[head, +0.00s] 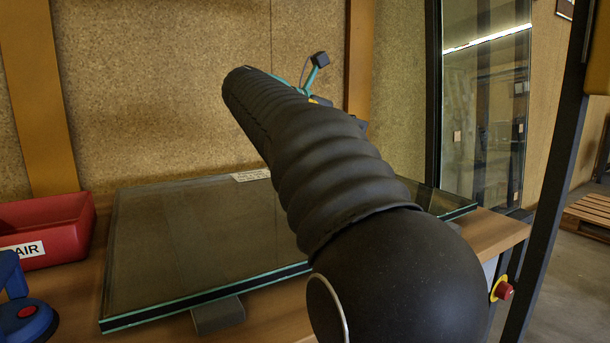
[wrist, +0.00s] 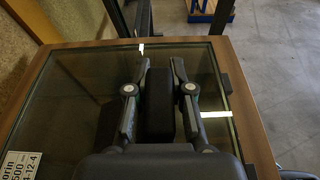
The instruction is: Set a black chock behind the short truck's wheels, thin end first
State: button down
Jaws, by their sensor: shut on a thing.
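My gripper (wrist: 160,62) shows in the wrist view above the glass pane, its two fingers on either side of a black block (wrist: 159,105). It is shut on this block, which looks like the black chock; I cannot tell its thin end from here. In the head view my own dark arm hides the gripper and the block. At the top of the wrist view a blue-edged thing (wrist: 211,15) stands on the floor beyond the table; I cannot tell whether it is the short truck. No wheels can be made out clearly.
A glass pane (head: 190,240) lies on the wooden table over a grey block (head: 218,315). A red bin (head: 45,225) and a blue handled tool (head: 25,315) are at left. A dark post (head: 545,215) and red button (head: 503,291) are at right. Floor beyond is partly clear.

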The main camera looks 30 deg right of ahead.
jog(key=w+a+f, duration=0.1)
jog(key=w, duration=0.1)
jog(key=w+a+f, duration=0.2)
jog(key=w+a+f+b, duration=0.1)
jog(key=w+a+f, duration=0.1)
jog(key=shift+w+a, duration=0.2)
jog(key=shift+a, duration=0.05)
notch_tip(320, 180, down, 2)
jog(key=shift+f+b, duration=0.2)
jog(key=shift+b, duration=0.5)
jog(key=shift+f+p, duration=0.1)
jog(key=shift+p, duration=0.35)
jog(key=shift+f, duration=0.45)
jog(key=shift+f, duration=0.15)
jog(key=c, duration=1)
grip_release()
jog(key=shift+c, duration=0.2)
jog(key=shift+f+b, duration=0.3)
jog(key=shift+b, duration=0.4)
